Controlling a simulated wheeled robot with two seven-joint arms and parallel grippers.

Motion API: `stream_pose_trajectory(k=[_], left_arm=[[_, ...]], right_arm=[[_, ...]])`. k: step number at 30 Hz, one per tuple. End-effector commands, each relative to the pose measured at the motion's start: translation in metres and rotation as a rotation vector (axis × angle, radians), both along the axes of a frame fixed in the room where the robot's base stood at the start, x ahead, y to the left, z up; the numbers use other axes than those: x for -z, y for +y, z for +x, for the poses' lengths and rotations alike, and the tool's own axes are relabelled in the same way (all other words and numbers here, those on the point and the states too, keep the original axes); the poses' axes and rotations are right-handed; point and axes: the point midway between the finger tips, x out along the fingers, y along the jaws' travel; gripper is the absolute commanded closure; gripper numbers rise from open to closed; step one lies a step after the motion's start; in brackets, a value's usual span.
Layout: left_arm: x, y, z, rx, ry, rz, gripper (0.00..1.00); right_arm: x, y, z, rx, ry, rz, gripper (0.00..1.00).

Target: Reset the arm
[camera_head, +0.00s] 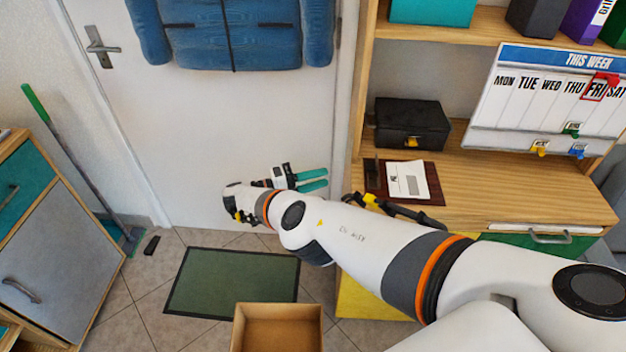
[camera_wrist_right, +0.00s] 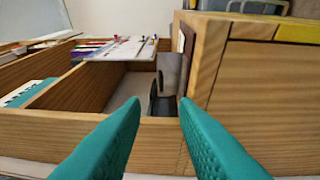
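My right arm reaches in from the lower right of the head view, across the front of the desk. My right gripper (camera_head: 325,178) is in front of the white door, left of the desk edge. Its teal fingers are apart, with a gap between the tips. In the right wrist view the gripper (camera_wrist_right: 160,103) also shows both teal fingers apart, with nothing held between them. Behind the tips is a wooden compartment (camera_wrist_right: 105,75) with a grey object (camera_wrist_right: 172,72) at its right side. My left gripper is not in view.
A wooden desk (camera_head: 475,190) carries a black box (camera_head: 411,123), a card on a dark board, and a weekly board (camera_head: 540,105). An open cardboard box (camera_head: 277,310) and a green mat (camera_head: 232,283) are on the floor. A cabinet (camera_head: 60,245) stands at left.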

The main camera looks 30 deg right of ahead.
Motion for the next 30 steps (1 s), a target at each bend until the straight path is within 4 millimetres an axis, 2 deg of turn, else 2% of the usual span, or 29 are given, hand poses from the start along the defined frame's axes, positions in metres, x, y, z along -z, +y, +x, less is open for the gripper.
stream_pose_trajectory(k=[5,13,16,17,20,23,24,27,30], left_arm=[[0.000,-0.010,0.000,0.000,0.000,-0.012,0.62],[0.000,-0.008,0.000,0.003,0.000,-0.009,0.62],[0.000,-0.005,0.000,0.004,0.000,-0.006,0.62],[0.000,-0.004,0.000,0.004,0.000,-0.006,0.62],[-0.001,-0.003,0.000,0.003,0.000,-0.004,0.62],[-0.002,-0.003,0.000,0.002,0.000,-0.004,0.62],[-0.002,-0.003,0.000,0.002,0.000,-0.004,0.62],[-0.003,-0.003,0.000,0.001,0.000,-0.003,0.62],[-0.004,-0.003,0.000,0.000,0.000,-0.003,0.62]], right_arm=[[0.000,0.000,0.000,0.000,0.000,0.000,0.73],[0.001,0.000,0.000,0.000,0.002,0.004,0.73],[0.017,0.000,-0.006,0.005,0.032,0.052,0.73],[0.027,0.001,-0.010,0.007,0.049,0.084,0.73],[0.075,0.006,-0.031,0.024,0.129,0.247,0.73],[0.139,0.021,-0.065,0.059,0.222,0.476,0.73],[0.164,0.031,-0.081,0.079,0.255,0.577,0.73],[0.221,0.062,-0.124,0.136,0.317,0.825,0.73],[0.269,0.103,-0.168,0.212,0.348,1.079,0.73]])
